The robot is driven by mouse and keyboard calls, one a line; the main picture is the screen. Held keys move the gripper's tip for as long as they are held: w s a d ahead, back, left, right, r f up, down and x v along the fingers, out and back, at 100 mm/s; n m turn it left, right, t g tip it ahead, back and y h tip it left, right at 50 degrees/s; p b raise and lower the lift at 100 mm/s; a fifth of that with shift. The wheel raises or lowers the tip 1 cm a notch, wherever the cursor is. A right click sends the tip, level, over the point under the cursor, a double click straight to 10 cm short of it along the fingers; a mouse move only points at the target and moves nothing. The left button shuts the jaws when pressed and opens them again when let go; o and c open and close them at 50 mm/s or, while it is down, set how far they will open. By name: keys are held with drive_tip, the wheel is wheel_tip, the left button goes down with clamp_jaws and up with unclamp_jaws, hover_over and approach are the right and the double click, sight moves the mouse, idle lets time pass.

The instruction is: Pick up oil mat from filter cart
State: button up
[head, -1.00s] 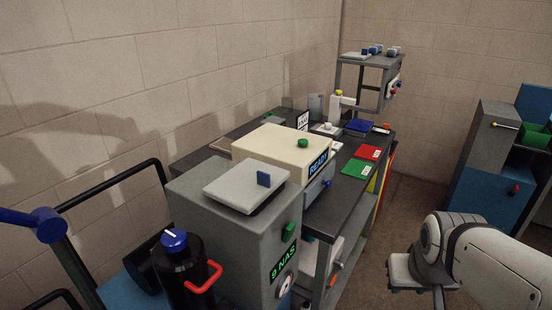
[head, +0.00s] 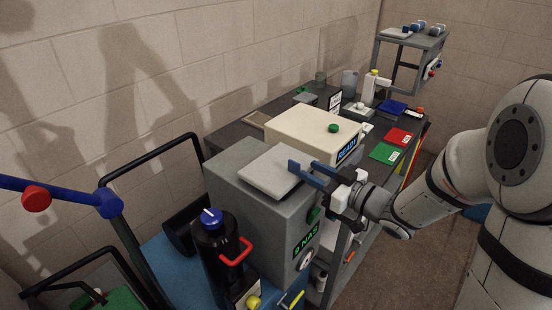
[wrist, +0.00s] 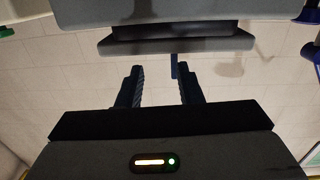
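The oil mat appears to be the flat light grey pad (head: 270,172) lying on top of the filter cart's grey box (head: 250,205). A blue upright tab (head: 294,167) stands at its right side. My gripper (head: 309,173) is just right of the tab, with its dark blue fingers pointing at it. In the wrist view the fingers (wrist: 160,76) are spread with a clear gap. The tab (wrist: 174,66) shows there near the right fingertip, and the pad's edge (wrist: 175,46) is beyond it. Whether a finger touches the tab is unclear.
A cream box (head: 310,130) with a green knob stands close behind the cart on the dark bench. A black canister (head: 212,248) with a blue cap and red handle stands in front. Green (head: 383,153) and red (head: 396,135) cards lie on the bench.

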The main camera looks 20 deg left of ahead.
sight(289, 162)
drive_tip(key=shift+s+a+r+g+y, duration=0.15)
drive_tip(key=shift+s+a+g+y, duration=0.15)
drive_tip(key=shift+s+a, duration=0.1)
drive_tip(key=shift+a, duration=0.1)
drive_tip(key=p+x, duration=0.3)
drive_tip(key=x, duration=0.4)
drive_tip(key=shift+a+r, duration=0.15)
drive_tip(key=shift+a, duration=0.1)
drive_tip(key=shift+c, duration=0.4)
clamp_jaws()
